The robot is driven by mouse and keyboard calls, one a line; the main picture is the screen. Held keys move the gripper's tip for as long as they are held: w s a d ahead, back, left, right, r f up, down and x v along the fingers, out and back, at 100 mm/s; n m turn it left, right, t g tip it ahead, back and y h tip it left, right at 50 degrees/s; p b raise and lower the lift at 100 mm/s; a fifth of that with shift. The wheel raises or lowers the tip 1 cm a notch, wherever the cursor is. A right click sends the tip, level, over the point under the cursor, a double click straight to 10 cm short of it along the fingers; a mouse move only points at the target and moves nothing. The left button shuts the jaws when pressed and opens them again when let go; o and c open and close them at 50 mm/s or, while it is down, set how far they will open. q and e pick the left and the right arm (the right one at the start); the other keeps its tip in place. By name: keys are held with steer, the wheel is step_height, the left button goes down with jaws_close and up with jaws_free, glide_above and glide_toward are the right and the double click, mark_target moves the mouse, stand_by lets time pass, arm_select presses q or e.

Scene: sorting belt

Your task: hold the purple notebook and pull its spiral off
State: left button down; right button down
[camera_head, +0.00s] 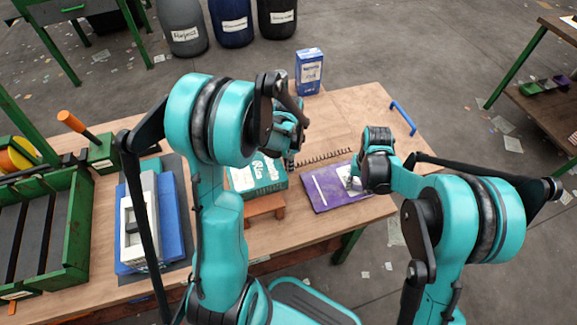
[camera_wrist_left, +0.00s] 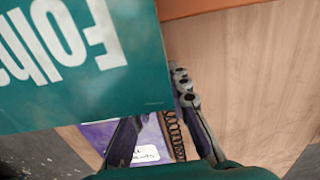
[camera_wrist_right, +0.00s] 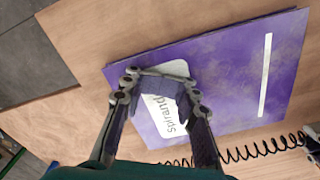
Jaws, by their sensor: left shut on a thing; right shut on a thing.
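The purple notebook (camera_head: 328,192) lies flat at the table's front, with a white label and a pale strip on its cover. My right gripper (camera_wrist_right: 158,82) is shut on the notebook, its fingers around the label (camera_wrist_right: 168,112); its exact contact is hard to see. The black spiral (camera_head: 325,158) runs along the notebook's far edge, with a narrow gap of bare wood between them. My left gripper (camera_wrist_left: 182,85) is shut on the spiral (camera_wrist_left: 174,133) near its left end in the head view; the fingers partly hide that end. The left gripper's tip also shows in the right wrist view (camera_wrist_right: 312,145).
A teal box (camera_head: 262,180) on a brown stand (camera_head: 266,207) is close beside my left gripper. A blue carton (camera_head: 309,72) stands at the far edge, and a blue handle (camera_head: 403,118) at the right. A green crate (camera_head: 70,225) and a blue-white case (camera_head: 150,220) are left. Bare wood lies behind the spiral.

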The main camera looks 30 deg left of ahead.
arm_select(q)
steer(key=shift+w+a+r, duration=0.2)
steer(key=shift+a+r, duration=0.1)
steer(key=shift+r, duration=0.2)
arm_select(e)
steer(key=shift+w+f, duration=0.1)
steer(key=shift+f, duration=0.1)
arm_select(q)
steer(key=shift+r, duration=0.1)
steer(key=shift+w+a+f, duration=0.1)
steer(key=shift+w+f, duration=0.1)
steer(key=shift+w, duration=0.15)
arm_select(e)
steer(key=shift+w+a+r, duration=0.1)
steer(key=shift+w+r, duration=0.2)
steer(key=shift+r, duration=0.45)
arm_select(q)
steer(key=shift+s+r, duration=0.1)
steer(key=shift+s, duration=0.05)
arm_select(e)
steer(key=shift+s+r, duration=0.15)
steer(key=shift+r, duration=0.75)
step_height(320, 180, up, 7)
arm_select(q)
steer(key=shift+r, duration=0.1)
